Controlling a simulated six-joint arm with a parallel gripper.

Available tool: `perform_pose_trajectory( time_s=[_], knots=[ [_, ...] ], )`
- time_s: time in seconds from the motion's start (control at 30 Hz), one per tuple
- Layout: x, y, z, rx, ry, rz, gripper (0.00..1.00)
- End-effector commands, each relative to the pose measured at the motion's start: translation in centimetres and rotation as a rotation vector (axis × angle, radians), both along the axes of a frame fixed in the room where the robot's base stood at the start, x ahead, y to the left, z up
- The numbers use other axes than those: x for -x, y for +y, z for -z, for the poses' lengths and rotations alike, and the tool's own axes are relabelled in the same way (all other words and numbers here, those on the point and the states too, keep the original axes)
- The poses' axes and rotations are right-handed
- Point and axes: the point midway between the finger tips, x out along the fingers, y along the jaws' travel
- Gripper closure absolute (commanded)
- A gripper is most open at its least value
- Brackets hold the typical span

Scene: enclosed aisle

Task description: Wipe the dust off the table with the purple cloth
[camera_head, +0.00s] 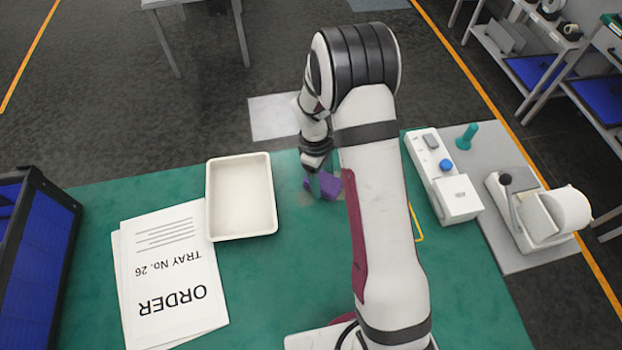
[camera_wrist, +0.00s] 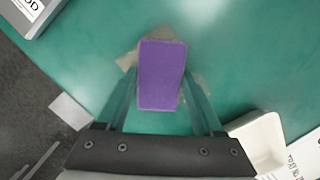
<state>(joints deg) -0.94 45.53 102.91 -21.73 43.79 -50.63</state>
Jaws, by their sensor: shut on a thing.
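The purple cloth (camera_wrist: 161,75) looks like a thick block in the wrist view, held between the two fingers of my gripper (camera_wrist: 160,92). In the head view the cloth (camera_head: 329,185) is low at the green table (camera_head: 280,290), partly hidden by my arm. I cannot tell whether it touches the surface. My gripper (camera_head: 320,182) is shut on it. Pale brownish dust (camera_wrist: 127,60) shows at the left of the cloth in the wrist view, and more dust (camera_wrist: 197,84) shows at its right. The cloth covers the middle of this patch.
A white empty tray (camera_head: 241,196) stands left of the cloth. Order sheets (camera_head: 172,275) lie at the front left, beside a blue crate (camera_head: 35,255). A control box (camera_head: 443,175) and a device with a white roll (camera_head: 540,212) stand at the right. My arm hides part of the table.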

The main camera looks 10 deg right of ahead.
Motion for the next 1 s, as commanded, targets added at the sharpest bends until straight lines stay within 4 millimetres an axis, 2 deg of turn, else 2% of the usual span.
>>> perform_pose_trajectory(
  time_s=[0.23, 0.5, 0.57, 0.77, 1.0],
  knots=[
    [0.2, -1.6, 0.3, 0.001, 0.005, -0.001, 0.83],
    [0.3, -4.7, 0.1, 0.001, 0.006, 0.001, 0.83],
    [0.3, -4.9, 0.1, 0.001, 0.006, -0.001, 0.83],
    [0.8, -4.5, -0.1, 0.001, 0.005, -0.002, 0.83],
    [0.8, -1.8, 0.0, 0.0, 0.004, -0.005, 0.83]
  ],
)
